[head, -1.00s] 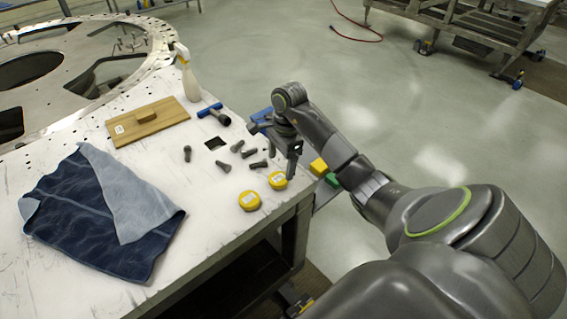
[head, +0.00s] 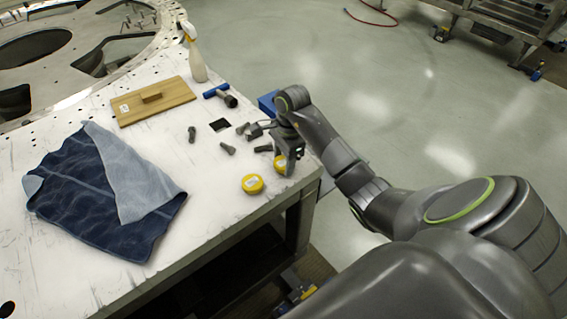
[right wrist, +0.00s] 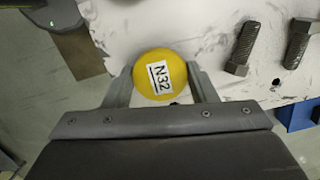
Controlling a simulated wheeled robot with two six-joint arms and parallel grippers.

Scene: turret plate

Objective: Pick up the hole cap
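Two yellow round caps lie near the table's right edge. One cap (head: 279,165) is partly hidden by my right gripper (head: 286,162). In the right wrist view this cap (right wrist: 160,74) bears a white label reading N32 and sits between the two fingers of my right gripper (right wrist: 161,82). The fingers are apart, one on each side of the cap; whether they touch it I cannot tell. The other yellow cap (head: 252,184) lies to the left, toward the front edge, its label too small to read. My left gripper is not in view.

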